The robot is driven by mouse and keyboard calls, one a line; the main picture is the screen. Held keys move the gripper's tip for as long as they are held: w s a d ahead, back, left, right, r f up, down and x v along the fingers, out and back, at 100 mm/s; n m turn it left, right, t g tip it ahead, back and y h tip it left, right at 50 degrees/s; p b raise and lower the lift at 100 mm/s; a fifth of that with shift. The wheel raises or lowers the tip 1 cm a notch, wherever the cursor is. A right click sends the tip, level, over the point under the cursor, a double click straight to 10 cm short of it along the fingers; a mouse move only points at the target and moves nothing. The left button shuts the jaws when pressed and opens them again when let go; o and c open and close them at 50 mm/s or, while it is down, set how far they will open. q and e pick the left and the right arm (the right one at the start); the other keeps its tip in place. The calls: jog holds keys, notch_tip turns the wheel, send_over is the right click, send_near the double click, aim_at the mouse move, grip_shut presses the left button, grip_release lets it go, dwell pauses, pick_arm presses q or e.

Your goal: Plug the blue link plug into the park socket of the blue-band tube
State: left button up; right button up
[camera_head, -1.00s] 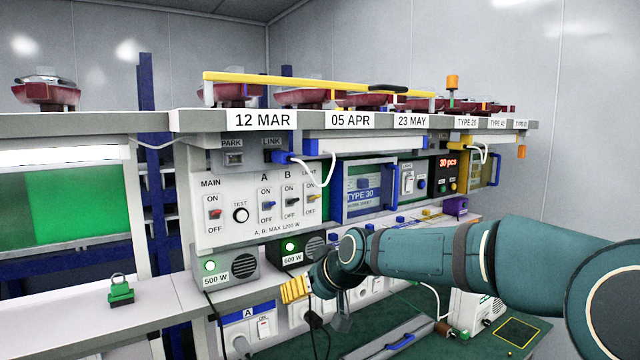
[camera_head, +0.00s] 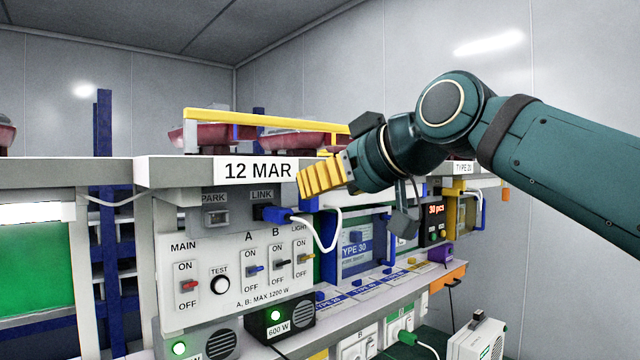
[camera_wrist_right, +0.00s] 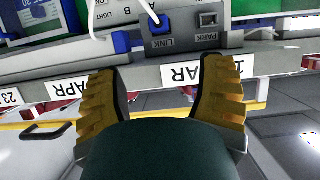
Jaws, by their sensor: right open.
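The blue link plug (camera_head: 278,214) sits in the LINK socket (camera_head: 262,212) on the grey panel, with a white cord looping right from it. The plug also shows in the right wrist view (camera_wrist_right: 160,25). The PARK socket (camera_head: 216,215) is left of it and looks empty; the wrist view shows it too (camera_wrist_right: 208,19). A blue band (camera_head: 308,205) marks the near end of a tube under the shelf, mostly hidden by my arm. My right gripper (camera_wrist_right: 160,85) is open and empty, above and right of the plug, near the 12 MAR label. My left gripper is out of view.
The shelf edge with the 12 MAR label (camera_head: 258,170) overhangs the sockets. Switches (camera_head: 190,286) sit below the sockets. The white cord (camera_head: 325,245) hangs in front of the panel.

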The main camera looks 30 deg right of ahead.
aim_at(287, 210)
jog(key=p+x, duration=0.1)
jog(key=x, duration=1.2)
jog(key=shift+w+f, duration=0.15)
jog(key=shift+w, duration=0.05)
jog(key=shift+s, duration=0.1)
grip_shut()
